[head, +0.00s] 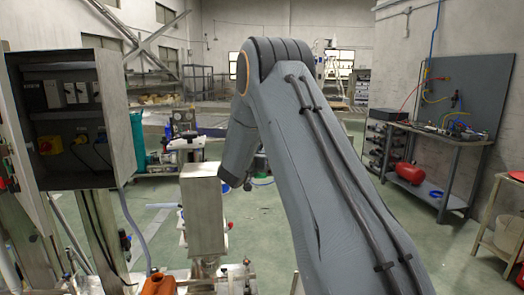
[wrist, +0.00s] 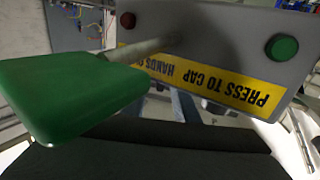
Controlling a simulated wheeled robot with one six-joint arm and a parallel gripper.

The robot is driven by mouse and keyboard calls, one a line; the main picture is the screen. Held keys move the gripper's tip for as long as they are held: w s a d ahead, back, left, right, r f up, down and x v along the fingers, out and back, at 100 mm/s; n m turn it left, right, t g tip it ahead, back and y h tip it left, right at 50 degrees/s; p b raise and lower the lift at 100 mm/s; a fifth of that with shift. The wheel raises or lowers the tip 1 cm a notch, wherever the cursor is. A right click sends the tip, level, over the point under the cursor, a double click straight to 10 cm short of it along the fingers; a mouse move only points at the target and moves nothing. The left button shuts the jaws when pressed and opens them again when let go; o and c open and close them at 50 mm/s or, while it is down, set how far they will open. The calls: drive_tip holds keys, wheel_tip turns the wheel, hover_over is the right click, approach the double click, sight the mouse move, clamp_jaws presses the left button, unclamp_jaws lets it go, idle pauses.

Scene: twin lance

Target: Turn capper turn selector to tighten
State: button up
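In the wrist view, a grey capper panel (wrist: 225,35) fills the upper right, with an upside-down yellow label (wrist: 215,80) reading "PRESS TO CAP". A green button (wrist: 281,47) and a red button (wrist: 128,20) sit on it. A large green block (wrist: 65,95) is close to the camera at left, with a pale rod running from it toward the panel; I take it for the selector's handle. A dark part (wrist: 165,150), likely my gripper, spans the bottom; its fingertips do not show clearly. In the head view my arm hides the gripper, beside a steel box (head: 203,215).
An open grey electrical cabinet (head: 70,115) with yellow plugs stands at left. A workbench (head: 430,140) with hoses and a red tank (head: 410,173) stands at right. Green floor is open in the middle, with machinery at the front left.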

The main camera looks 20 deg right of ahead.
clamp_jaws()
drive_tip(key=n+t+y+b, duration=0.1)
drive_tip(key=n+y, duration=0.1)
drive_tip(key=n+t+y+b, duration=0.2)
drive_tip(key=y, duration=0.1)
drive_tip(key=n+t+y+b, duration=0.1)
drive_tip(key=y+b, duration=0.1)
drive_tip(key=shift+s+d+f+n+t+y, duration=0.1)
drive_tip(key=shift+s+d+n+t+y, duration=0.05)
drive_tip(key=shift+d+n+t+y, duration=0.2)
drive_tip(key=n+y, duration=0.2)
drive_tip(key=y, duration=0.1)
drive_tip(key=shift+t+y, duration=0.25)
drive_tip(key=shift+t, duration=0.1)
drive_tip(key=shift+r+n+y+p, duration=0.2)
drive_tip(key=shift+n+y+p, duration=0.6)
drive_tip(key=shift+n+y, duration=1.7)
drive_tip(key=shift+a+m+y, duration=0.1)
drive_tip(key=shift+m+y, duration=0.15)
drive_tip(key=shift+y, duration=0.45)
unclamp_jaws()
